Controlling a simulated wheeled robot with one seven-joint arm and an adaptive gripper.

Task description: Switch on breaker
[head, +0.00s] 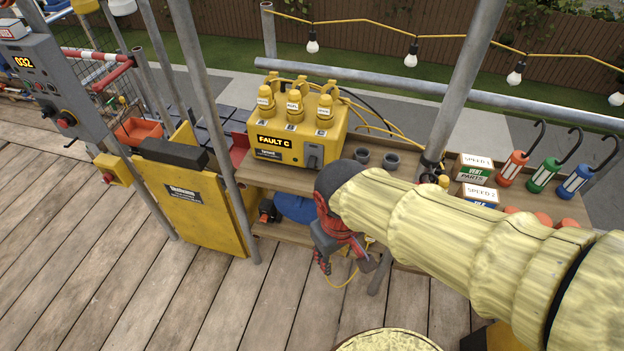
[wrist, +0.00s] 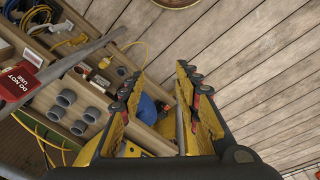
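A yellow distribution box (head: 298,135) stands on the wooden bench in the head view. Its black display reads "FAULT C". Three yellow plugs stand in its top above the letters A, B and C. A grey switch (head: 313,155), which looks like the breaker, is on the right of its front face; its lever position is too small to tell. My gripper (head: 347,262) hangs in front of the bench, below and right of the switch, apart from it. In the wrist view my gripper (wrist: 163,95) has its fingers apart, with nothing held between them. The switch is not clearly visible there.
Grey cups (head: 390,161), small boxes (head: 475,167) and hooked lamps (head: 545,175) stand on the bench to the right. A scaffold pole (head: 215,115) rises left of the box. A yellow gate (head: 190,205) and a control panel (head: 60,90) are farther left.

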